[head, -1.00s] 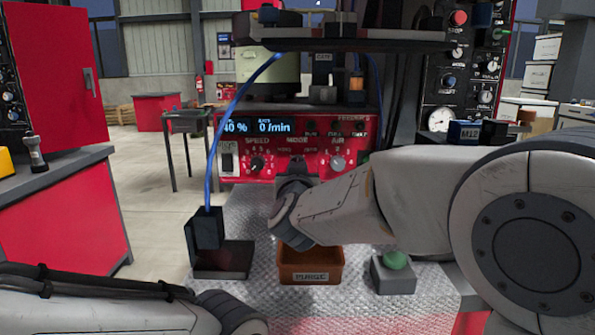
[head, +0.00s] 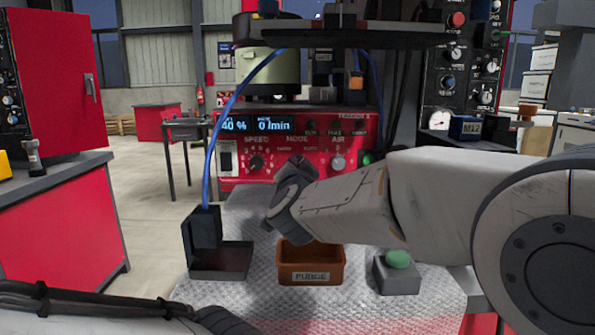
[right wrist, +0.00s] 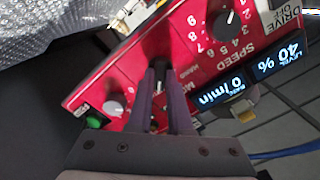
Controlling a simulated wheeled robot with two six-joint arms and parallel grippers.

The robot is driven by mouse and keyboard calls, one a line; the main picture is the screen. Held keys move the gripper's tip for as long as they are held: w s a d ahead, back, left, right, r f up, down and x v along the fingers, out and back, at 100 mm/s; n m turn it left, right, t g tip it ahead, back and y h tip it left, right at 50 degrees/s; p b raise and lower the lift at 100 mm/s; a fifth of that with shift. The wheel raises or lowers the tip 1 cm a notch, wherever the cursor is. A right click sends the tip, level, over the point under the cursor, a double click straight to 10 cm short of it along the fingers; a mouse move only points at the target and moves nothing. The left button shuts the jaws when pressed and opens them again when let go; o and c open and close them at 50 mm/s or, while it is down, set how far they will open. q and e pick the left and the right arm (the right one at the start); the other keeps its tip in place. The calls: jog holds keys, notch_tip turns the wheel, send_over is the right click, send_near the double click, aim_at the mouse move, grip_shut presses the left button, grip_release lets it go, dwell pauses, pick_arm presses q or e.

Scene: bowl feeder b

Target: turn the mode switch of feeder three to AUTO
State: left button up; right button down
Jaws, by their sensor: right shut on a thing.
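The red control panel (head: 228,170) of the feeder stands at the back of the bench, with a lit display (head: 262,125) reading 40 % and 0 /min. Its label reads FEEDER, with a number too small to be sure of. The mode switch, below the word MODE, is hidden behind my right wrist in the head view. In the right wrist view, my right gripper (right wrist: 160,78) reaches the panel between the speed knob (right wrist: 228,22) and the air knob (right wrist: 113,106). Its fingers are shut on the dark mode switch (right wrist: 159,66). The switch's pointing direction is unclear.
An orange PURGE bin (head: 311,268), a green button box (head: 397,275) and a black holder (head: 222,262) with a blue cable stand on the bench before the panel. The feeder's dark plate (head: 340,38) hangs above. My left arm shows only at the lower left.

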dwell(0.5)
jog(key=c, duration=0.8)
grip_release()
jog(key=shift+d, duration=0.1)
jog(key=shift+c, duration=0.2)
jog(key=s+p, duration=0.1)
jog(key=s, duration=0.9)
jog(key=shift+s+p, duration=0.25)
jog(key=shift+p, duration=0.05)
